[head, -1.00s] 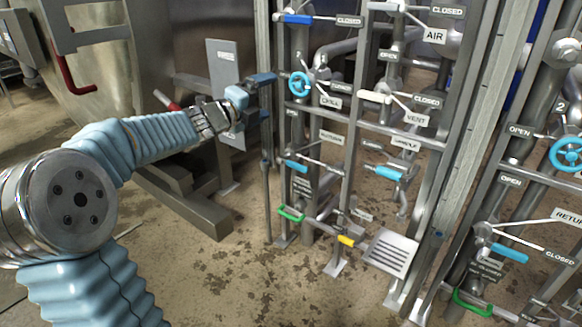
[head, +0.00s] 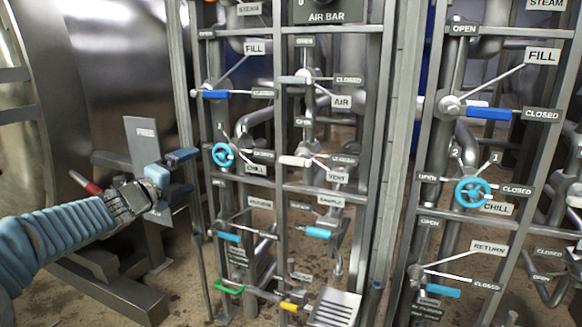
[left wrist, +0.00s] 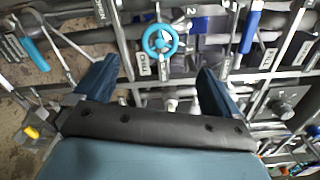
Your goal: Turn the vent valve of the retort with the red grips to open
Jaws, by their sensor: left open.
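The vent valve has a white grip (head: 295,161) that lies level in the left pipe rack. Its VENT plate (head: 336,178) hangs below right, and a CLOSED plate (head: 345,160) stands at the grip's height. An OPEN plate (head: 300,124) is above the valve. A red grip (head: 92,188) shows on the steel retort (head: 125,60) at the left. My left gripper (head: 182,174) is open and empty, left of the rack and apart from the white grip. Its two fingers also show in the left wrist view (left wrist: 158,72). My right gripper is not in view.
A blue CHILL handwheel (head: 223,154) and a blue FILL lever (head: 214,94) sit near the vent valve. Rack uprights (head: 281,215) stand close by. A second rack with another handwheel (head: 473,192) is at the right. A grey plate (head: 140,140) stands behind my gripper.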

